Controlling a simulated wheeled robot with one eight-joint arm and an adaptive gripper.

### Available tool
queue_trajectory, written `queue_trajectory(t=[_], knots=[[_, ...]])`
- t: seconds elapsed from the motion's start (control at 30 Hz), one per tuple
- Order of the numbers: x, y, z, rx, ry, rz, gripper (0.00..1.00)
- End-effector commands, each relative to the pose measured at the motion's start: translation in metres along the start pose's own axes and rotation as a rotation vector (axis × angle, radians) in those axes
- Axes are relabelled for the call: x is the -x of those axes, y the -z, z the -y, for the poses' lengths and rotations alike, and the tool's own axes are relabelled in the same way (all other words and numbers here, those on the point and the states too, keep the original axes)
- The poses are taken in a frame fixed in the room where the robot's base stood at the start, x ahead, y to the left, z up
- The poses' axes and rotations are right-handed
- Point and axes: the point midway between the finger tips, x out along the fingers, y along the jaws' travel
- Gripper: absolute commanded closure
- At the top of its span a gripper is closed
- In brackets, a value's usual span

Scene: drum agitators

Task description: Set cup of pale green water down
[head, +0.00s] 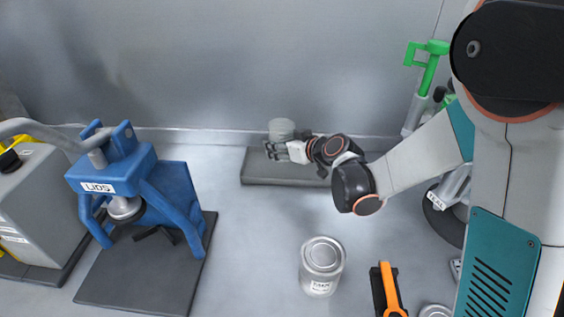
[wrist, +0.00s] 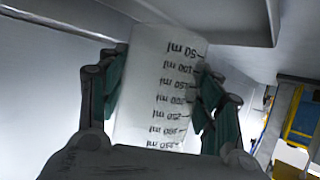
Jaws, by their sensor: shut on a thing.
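The cup (head: 281,128) is a pale, whitish cup at the back of the floor, by the far wall. My gripper (head: 274,151) is shut on it, reaching in from the right. In the wrist view the cup (wrist: 152,95) stands between the two fingers of my gripper (wrist: 160,85), with black ml marks that read upside down. The cup is over the dark grey slab (head: 262,173); I cannot tell whether its base touches the slab. The water inside is not visible in either view.
A blue press marked LIDS (head: 115,185) stands at the left. A metal can (head: 321,265) stands in front, with an orange and black tool (head: 388,290) to its right. A green-handled device (head: 428,70) is at the right. Floor between press and can is clear.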

Motion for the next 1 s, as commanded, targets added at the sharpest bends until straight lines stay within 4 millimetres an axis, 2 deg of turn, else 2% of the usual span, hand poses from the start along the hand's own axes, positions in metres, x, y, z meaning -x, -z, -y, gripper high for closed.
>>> queue_trajectory(t=[0.23, 0.47, 0.87, 0.9, 0.97, 1.0], knots=[[-0.007, -0.015, 0.0, 0.0, 0.0, 0.0, 0.71], [-0.021, -0.044, 0.0, 0.0, 0.0, 0.0, 0.71], [-0.023, -0.048, 0.0, 0.0, 0.0, 0.0, 0.71], [-0.022, -0.047, 0.0, 0.0, 0.0, 0.0, 0.32], [-0.022, -0.047, 0.0, 0.0, 0.0, 0.0, 0.21], [-0.022, -0.047, 0.0, 0.0, 0.0, 0.0, 0.21]])
